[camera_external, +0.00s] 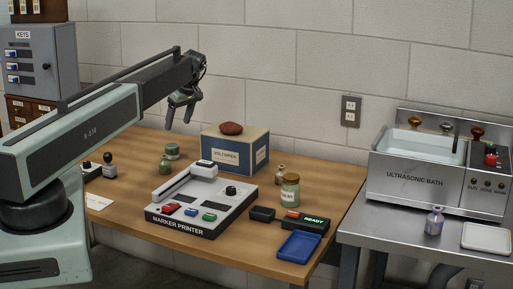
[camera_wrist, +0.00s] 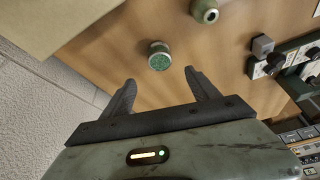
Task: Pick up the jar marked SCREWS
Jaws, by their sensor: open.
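My gripper (camera_external: 180,118) is open and empty, raised above the back left of the wooden table. In the wrist view its two fingers (camera_wrist: 160,80) are spread, and a small jar with a speckled green lid (camera_wrist: 159,56) shows just beyond and between the tips. It appears to be the green-lidded jar (camera_external: 172,151) left of the box, standing upright; no label on it is visible.
The marker printer (camera_external: 205,200) fills the table's middle. A small bottle (camera_external: 280,174) stands behind the glass jar; a blue tray (camera_external: 299,247) lies in front.

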